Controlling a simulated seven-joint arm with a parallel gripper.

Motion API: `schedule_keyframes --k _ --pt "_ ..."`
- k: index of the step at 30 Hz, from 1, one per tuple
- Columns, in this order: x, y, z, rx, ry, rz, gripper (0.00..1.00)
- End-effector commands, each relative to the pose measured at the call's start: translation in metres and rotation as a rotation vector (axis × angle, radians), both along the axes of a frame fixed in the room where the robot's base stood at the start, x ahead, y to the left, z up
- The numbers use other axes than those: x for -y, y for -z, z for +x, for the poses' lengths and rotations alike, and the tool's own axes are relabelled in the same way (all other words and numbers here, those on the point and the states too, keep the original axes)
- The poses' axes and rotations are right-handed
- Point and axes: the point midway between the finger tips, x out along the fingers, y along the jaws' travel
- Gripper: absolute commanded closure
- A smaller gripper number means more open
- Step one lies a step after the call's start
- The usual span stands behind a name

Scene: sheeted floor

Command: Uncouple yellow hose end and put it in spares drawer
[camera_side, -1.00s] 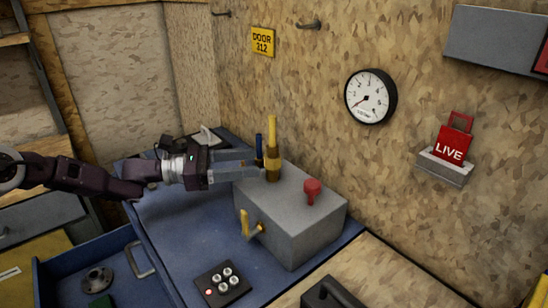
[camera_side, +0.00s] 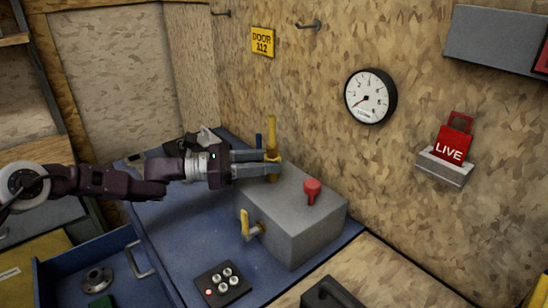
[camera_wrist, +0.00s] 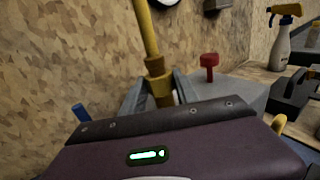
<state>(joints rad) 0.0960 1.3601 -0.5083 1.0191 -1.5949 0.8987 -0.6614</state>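The yellow hose end (camera_side: 271,132) stands upright on the grey box (camera_side: 307,221), with a thicker brass-yellow collar at its lower part. My gripper (camera_side: 274,165) reaches in from the left at collar height, its fingers on either side of the collar. In the wrist view the yellow hose end (camera_wrist: 157,80) is between the two grey fingers of my gripper (camera_wrist: 159,92). I cannot tell whether the fingers press on it. An open blue drawer (camera_side: 62,267) at lower left, perhaps the spares drawer, holds a grey flange and a green block.
A blue upright piece (camera_side: 258,141) stands close behind the hose end. A red knob (camera_side: 312,190) and a yellow lever (camera_side: 247,226) are on the box. A black button panel (camera_side: 222,284) lies in front. The blue bench top left of the box is mostly clear.

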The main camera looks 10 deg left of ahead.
Motion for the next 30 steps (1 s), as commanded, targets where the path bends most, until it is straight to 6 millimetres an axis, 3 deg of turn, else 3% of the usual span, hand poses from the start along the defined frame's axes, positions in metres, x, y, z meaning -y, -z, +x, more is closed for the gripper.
schedule_keyframes --k 1,5,6,30 --pt "0.0 0.0 0.0 0.0 0.0 -0.001 0.74" --pt "0.0 0.0 0.0 0.0 0.001 0.0 0.99" --pt "0.0 0.0 0.0 0.0 0.001 0.0 1.0" --pt "0.0 -0.024 0.0 0.001 0.0 -0.001 1.0"
